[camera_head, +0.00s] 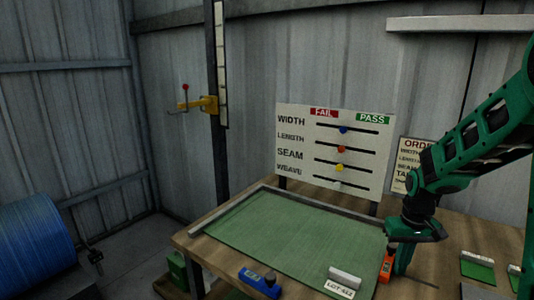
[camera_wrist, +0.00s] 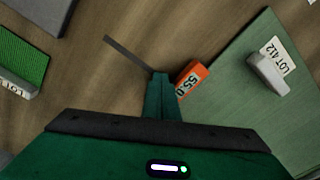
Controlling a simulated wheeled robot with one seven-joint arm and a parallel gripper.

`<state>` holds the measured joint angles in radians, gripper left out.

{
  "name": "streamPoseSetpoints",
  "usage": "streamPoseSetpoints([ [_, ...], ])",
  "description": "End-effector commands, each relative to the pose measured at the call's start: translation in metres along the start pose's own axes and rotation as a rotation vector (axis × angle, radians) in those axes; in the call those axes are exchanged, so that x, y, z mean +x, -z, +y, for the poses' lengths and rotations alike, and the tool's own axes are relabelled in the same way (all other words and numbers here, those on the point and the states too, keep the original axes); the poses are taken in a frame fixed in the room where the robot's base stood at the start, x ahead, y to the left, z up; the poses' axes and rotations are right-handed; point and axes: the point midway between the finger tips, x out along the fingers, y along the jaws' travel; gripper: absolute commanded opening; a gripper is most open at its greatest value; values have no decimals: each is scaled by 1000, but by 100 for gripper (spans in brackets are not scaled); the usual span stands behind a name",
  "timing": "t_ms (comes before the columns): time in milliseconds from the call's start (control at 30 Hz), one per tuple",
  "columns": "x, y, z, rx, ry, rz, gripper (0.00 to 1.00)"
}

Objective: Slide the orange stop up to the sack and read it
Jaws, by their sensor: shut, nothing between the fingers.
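The green sack (camera_head: 285,238) lies flat on the wooden table, with a LOT 412 label (camera_head: 338,289) at its near edge. It also shows at the right of the wrist view (camera_wrist: 250,115). The orange stop (camera_head: 387,266) is at the sack's right edge; in the wrist view it (camera_wrist: 193,76) appears against that edge, though I cannot tell if they touch. Its face reads 55.0. My gripper (camera_head: 401,268) is shut and empty, pointing down just right of the stop. In the wrist view its fingers (camera_wrist: 160,82) are beside the stop, touching or nearly so.
A pale block (camera_head: 345,276) rests by the label. A blue device (camera_head: 260,282) sits at the front edge. A FAIL/PASS board (camera_head: 335,150) with coloured sliders stands behind. A thin grey strip (camera_wrist: 130,54) lies beyond my fingers. Green pieces (camera_head: 478,267) lie at the right.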

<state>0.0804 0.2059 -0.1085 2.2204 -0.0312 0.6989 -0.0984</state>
Motion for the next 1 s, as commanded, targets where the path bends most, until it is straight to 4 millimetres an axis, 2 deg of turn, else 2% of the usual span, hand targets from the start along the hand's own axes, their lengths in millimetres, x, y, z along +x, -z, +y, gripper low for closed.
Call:
streamPoseSetpoints([
  [33, 10, -10, 0, 3, 0, -32, 0],
  [533, 16, -2, -1, 4, 0, -41, 0],
  [1000, 17, -11, 23, 17, -5, -43, 0],
])
